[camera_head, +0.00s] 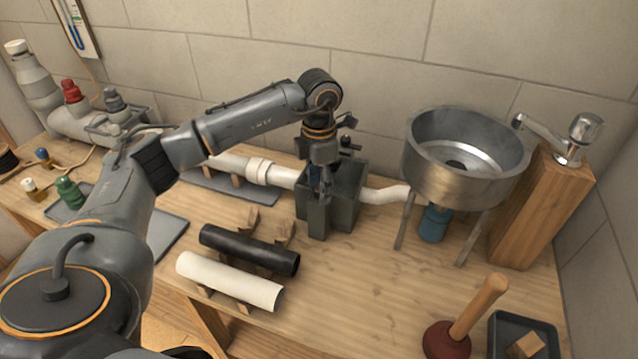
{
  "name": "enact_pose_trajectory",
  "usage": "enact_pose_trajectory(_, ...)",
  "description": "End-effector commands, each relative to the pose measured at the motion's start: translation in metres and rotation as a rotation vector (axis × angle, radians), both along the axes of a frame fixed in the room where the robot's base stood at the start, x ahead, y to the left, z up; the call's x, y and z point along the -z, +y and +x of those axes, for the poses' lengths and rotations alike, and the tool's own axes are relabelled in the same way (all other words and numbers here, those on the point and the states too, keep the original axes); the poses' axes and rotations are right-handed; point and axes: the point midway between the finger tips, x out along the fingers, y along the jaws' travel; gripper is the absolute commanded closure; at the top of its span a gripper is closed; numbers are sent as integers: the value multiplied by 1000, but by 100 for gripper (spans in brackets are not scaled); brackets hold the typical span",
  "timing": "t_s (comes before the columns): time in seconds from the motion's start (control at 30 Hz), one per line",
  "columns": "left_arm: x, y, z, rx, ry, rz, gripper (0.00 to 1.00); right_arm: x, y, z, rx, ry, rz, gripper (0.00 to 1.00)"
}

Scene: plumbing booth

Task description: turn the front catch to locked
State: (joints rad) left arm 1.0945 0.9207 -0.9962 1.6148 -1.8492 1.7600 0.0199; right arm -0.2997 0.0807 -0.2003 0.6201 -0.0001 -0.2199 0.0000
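A dark green-grey block-like fixture (347,205) stands on the workbench, with white pipe running into it from both sides. My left gripper (324,192) points down at the front of this fixture, from above. Its fingers are small and dark against the fixture, so I cannot tell if they are open or shut, or if they touch anything. I cannot make out the front catch; the gripper covers that part of the fixture. A small black part (349,145) shows behind the gripper, above the fixture. My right gripper is not in view.
A metal sink (466,185) on legs and a wooden post (537,215) with a tap (575,140) stand right. A black pipe (250,248) and a white pipe (230,281) lie front left. A plunger (476,320) stands front right. The bench (375,285) before the fixture is clear.

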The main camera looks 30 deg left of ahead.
Motion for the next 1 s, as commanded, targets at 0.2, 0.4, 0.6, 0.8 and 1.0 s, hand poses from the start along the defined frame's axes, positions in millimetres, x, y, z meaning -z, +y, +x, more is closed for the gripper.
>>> enact_pose_trajectory(0.2,-3,0,0,-1,0,0,49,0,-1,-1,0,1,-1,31)
enact_pose_trajectory(0.4,-30,0,1,0,-5,-1,49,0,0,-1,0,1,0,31)
enact_pose_trajectory(0.6,-74,0,1,-1,-4,0,49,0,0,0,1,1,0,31)
enact_pose_trajectory(0.8,-107,-1,1,0,-3,-1,49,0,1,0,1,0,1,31)
enact_pose_trajectory(1.0,-119,0,0,0,1,-1,49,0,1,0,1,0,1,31)
